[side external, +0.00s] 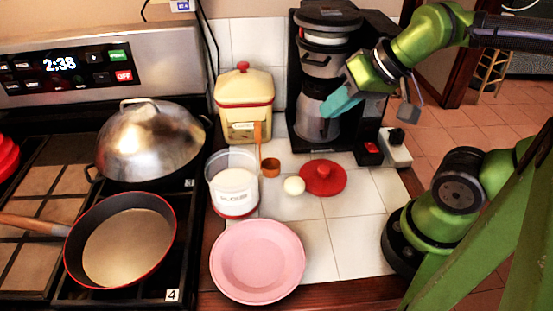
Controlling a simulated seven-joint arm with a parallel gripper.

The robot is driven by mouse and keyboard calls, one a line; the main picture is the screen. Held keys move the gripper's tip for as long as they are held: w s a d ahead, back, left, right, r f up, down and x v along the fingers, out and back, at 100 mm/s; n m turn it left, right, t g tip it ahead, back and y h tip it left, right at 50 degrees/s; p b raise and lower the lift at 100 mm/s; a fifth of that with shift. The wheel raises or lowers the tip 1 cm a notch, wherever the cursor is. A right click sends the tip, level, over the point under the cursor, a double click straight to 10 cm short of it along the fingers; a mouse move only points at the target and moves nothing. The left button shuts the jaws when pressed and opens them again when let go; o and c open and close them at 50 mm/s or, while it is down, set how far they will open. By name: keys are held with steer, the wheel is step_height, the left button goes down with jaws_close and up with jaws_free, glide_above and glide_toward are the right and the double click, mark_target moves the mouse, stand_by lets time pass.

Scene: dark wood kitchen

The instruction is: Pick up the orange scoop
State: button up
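The orange scoop (271,167) is on the white tiled counter. Its small round cup is at the lower end, and its handle points up and slightly left in the picture, in front of the cream canister. A clear tub of white powder (233,178) stands just left of it. My gripper (374,108) is up in front of the coffee maker, to the right of and above the scoop, well apart from it. A teal finger and a grey finger show wide apart, with nothing visible held between them.
A red lid (323,178) and a small whitish round thing (294,186) lie right of the scoop. The cream canister (244,105) and coffee maker (310,75) stand behind. A pink plate (257,292) is in front. The stove with a pan (122,240) and a domed wok (150,140) is left.

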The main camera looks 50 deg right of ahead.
steer(key=o, duration=0.7)
